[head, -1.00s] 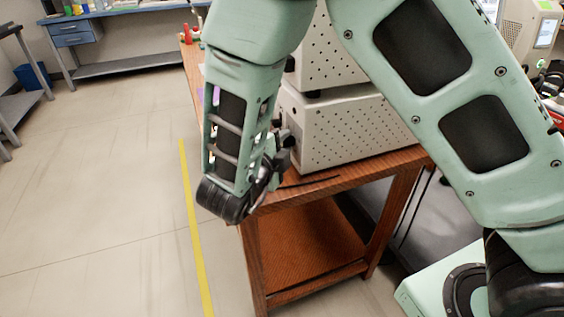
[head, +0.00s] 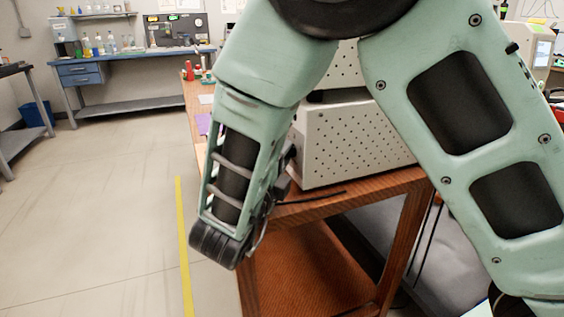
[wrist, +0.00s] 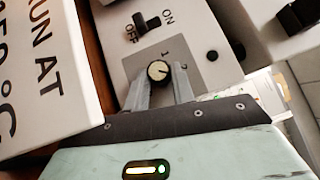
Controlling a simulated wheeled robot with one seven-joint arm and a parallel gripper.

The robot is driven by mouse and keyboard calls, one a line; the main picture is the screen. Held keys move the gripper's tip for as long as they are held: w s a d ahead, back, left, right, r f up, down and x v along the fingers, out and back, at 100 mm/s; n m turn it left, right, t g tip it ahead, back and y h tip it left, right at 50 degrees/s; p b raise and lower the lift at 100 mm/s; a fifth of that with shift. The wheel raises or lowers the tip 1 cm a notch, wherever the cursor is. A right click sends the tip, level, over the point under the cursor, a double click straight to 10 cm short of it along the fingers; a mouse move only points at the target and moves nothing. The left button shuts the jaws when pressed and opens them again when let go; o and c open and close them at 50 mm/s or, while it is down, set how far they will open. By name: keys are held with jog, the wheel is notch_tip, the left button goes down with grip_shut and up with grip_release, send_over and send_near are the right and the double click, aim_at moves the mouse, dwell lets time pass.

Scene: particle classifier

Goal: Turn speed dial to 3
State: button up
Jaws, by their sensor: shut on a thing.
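The speed dial (wrist: 158,72) is a small round knob with a pale face and dark rim, set on a grey panel (wrist: 192,67) in the wrist view. In the head view my arm hides the dial and the fingers. The white perforated machine (head: 350,142) stands on a wooden table behind my forearm.
An ON/OFF rocker switch (wrist: 147,22) sits just above the dial. A white sign with black lettering (wrist: 40,75) is close at left. The wooden table (head: 385,195) has open floor to its left. A blue bench (head: 130,60) stands at the back.

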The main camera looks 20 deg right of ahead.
jog(key=shift+f, duration=0.1)
jog(key=o, duration=1)
jog(key=shift+s+a, duration=0.1)
jog(key=v, duration=1.7)
jog(key=shift+p, duration=0.4)
jog(key=shift+a, duration=0.15)
